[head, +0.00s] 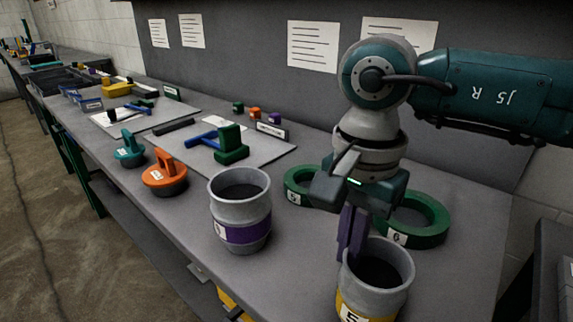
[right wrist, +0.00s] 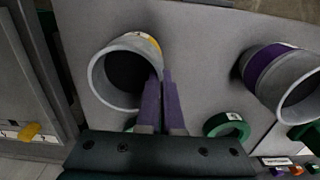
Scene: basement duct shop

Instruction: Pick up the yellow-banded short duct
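The yellow-banded short duct (head: 377,276) is a grey open cylinder at the bottom of the head view, upright, its lower end cut off by the frame. Its open mouth and part of the yellow band also show in the right wrist view (right wrist: 99,76). My right gripper (head: 350,250) points down at the duct's rim. Its two purple fingers (right wrist: 161,80) are close together at the duct wall, one at the mouth and one outside, and appear shut on the wall. The fingertips are partly hidden. My left gripper is not in view.
A purple-banded duct (head: 240,212) stands to the left on the grey bench. Green rings (head: 427,236) lie behind the gripper. Orange (head: 165,177) and teal (head: 129,151) handled pieces and a mat (head: 262,155) with tools are farther left.

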